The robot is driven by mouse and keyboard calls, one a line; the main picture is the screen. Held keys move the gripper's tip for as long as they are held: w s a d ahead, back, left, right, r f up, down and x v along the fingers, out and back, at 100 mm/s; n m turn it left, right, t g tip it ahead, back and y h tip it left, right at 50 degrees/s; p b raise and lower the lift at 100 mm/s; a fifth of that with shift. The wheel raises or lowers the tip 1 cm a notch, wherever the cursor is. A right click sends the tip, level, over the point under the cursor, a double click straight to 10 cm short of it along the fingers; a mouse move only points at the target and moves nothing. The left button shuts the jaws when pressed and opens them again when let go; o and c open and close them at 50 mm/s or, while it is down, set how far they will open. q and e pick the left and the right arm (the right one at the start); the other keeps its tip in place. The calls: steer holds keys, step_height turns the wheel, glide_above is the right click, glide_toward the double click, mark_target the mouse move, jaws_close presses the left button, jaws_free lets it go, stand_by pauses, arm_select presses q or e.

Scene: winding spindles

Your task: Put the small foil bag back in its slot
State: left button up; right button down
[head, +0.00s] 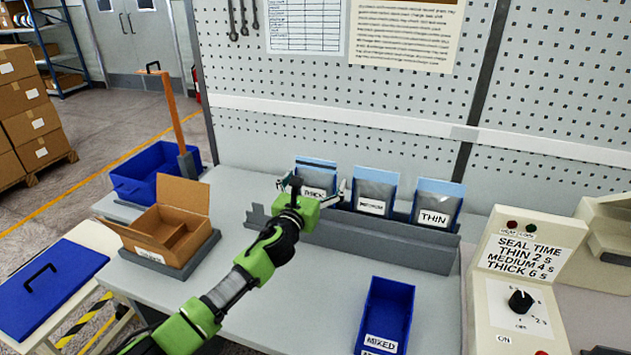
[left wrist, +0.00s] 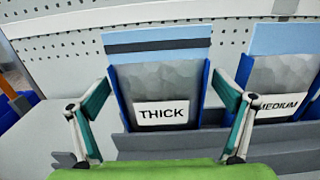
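Three foil bags with light blue tops stand in a row in a grey rack (head: 400,243), above white labels: the bag at THICK (head: 318,172), the bag at MEDIUM (head: 376,187) and the bag at THIN (head: 437,202). In the left wrist view, the bag at THICK (left wrist: 160,75) has a dark band across its top and stands upright between blue side walls. My left gripper (head: 314,186) is in front of it, its two fingers spread wide to either side. I cannot tell whether they touch anything. My right gripper is not in view.
A blue MIXED bin (head: 385,308) stands at the table's front. An open cardboard box (head: 168,232) sits on a grey tray at left. A sealing machine (head: 515,285) with a dial stands at right. The table between box and MIXED bin is clear, apart from my arm above it.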

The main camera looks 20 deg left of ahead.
arm_select(q)
steer(key=shift+s, duration=0.15)
steer(key=s, duration=1.1)
steer(key=shift+s+a, duration=0.25)
steer(key=shift+s, duration=0.15)
